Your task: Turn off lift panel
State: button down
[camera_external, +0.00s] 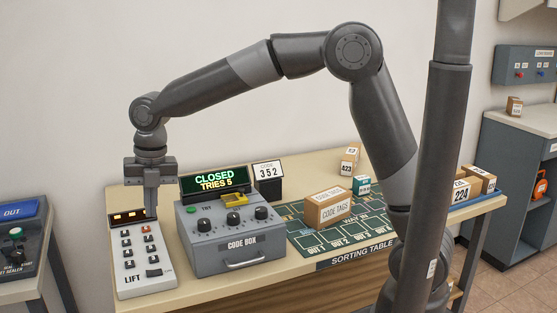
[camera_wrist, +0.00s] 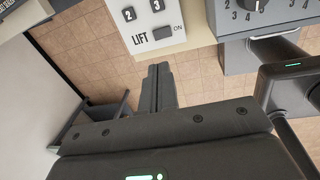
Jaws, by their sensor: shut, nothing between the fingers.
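The lift panel (camera_external: 127,262) is a pale keypad box at the left end of the sorting table. It has several dark buttons, a dark display (camera_external: 130,216) with orange lights, and a dark switch (camera_external: 154,273) at its lower right. In the wrist view the switch (camera_wrist: 162,33) has ON printed beside it, and the LIFT label is to its left. My gripper (camera_external: 151,213) points down over the panel's display end, shut and empty. In the wrist view its closed fingers (camera_wrist: 158,68) appear below the switch. The gap between fingertips and panel is unclear.
The grey code box (camera_external: 238,243) stands right of the panel, with knobs and a sign (camera_external: 215,181) reading CLOSED, TRIES 5. A CODE 352 card (camera_external: 268,170) stands behind it. A CODE TAGS box (camera_external: 328,208) sits on the green mat. A blue OUT machine (camera_external: 15,235) is at far left.

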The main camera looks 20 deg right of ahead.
aim_at(150, 272)
jog(key=shift+s+a+f+n, duration=0.2)
jog(key=shift+a+n, duration=0.1)
jog(key=shift+a, duration=0.1)
jog(key=shift+f, duration=0.1)
jog(key=f, duration=0.4)
jog(key=a+f, duration=0.1)
jog(key=f, duration=0.8)
jog(key=shift+a+f, duration=0.35)
